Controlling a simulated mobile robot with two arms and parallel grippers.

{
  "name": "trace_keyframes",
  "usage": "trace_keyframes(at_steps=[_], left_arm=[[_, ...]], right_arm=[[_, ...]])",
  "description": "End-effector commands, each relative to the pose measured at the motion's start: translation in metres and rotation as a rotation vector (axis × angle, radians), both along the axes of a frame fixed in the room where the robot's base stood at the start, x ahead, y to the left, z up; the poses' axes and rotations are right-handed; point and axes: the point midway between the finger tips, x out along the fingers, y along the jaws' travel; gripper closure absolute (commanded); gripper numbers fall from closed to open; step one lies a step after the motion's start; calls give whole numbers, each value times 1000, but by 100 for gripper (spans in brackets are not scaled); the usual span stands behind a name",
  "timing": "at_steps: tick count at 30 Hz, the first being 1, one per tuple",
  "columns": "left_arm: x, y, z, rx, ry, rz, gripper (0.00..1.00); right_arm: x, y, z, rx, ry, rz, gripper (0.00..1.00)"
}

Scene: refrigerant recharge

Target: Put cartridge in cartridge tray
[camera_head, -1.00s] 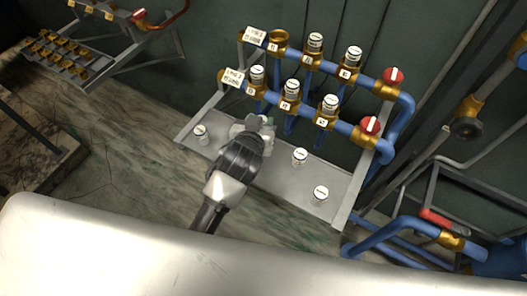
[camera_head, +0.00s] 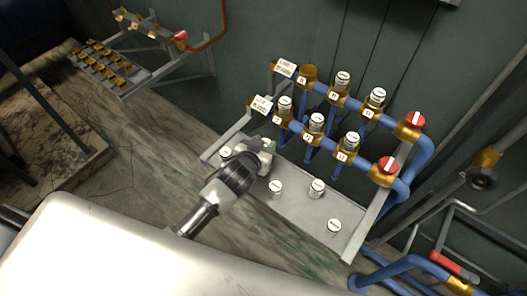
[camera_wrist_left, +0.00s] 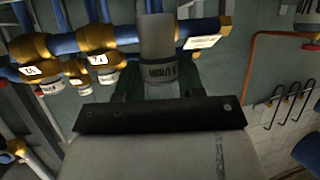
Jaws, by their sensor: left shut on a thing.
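My left gripper (camera_head: 262,150) is over the back left part of the grey tray (camera_head: 302,212) below the pipe rack. It is shut on a cartridge (camera_wrist_left: 158,45), a grey cylinder with a dark printed band, seen in the left wrist view. In the head view the gripper mostly hides it. On the grey tray stand other white-topped cartridges: one at the left (camera_head: 225,152), one in the middle (camera_head: 275,187), one right of it (camera_head: 317,187) and one at the front right (camera_head: 334,227). My right gripper is not in view.
Blue pipes behind the tray carry several cartridges in brass sockets; the back left socket (camera_head: 308,76) looks empty. Red-handled valves (camera_head: 388,165) stand at the right. Another rack with brass holders (camera_head: 108,62) is at the upper left. My pale body fills the lower left.

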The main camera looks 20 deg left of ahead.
Motion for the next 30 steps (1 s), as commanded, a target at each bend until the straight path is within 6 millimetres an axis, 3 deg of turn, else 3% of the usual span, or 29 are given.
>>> trace_keyframes(at_steps=[9,20,21,26,30], left_arm=[[-1,1,-39,-2,2,1,91],[-1,0,-43,-1,1,0,91],[-1,0,-44,-1,2,0,60],[-1,0,-43,-1,2,0,36],[-1,0,-43,-1,2,-1,36]], right_arm=[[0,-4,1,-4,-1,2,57],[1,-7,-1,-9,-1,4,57],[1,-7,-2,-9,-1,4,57],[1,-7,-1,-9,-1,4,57],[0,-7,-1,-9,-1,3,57]])
